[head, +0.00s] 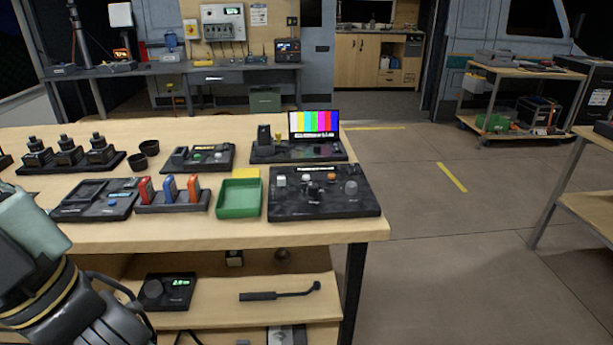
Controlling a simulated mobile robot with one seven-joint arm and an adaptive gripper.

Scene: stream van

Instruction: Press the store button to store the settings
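No label reading "store" is legible, so I cannot tell which button it is. A black control panel (324,195) lies at the table's front right, with a white button (280,180), an orange button (331,177) and knobs. A black unit with a small lit display and a blue button (113,205) lies at the front left. A black unit behind it has a green button (197,157). A black console (300,151) with a color-bar screen (314,122) stands at the back right. Part of my arm shows at lower left; my gripper's fingers are out of view.
On the wooden table (230,236), a green tray (239,198) sits left of the control panel. A rack (173,202) holds red, blue and orange handled items. Black cups and a rack of dark plugs stand further left. A shelf below holds a dial unit (167,291).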

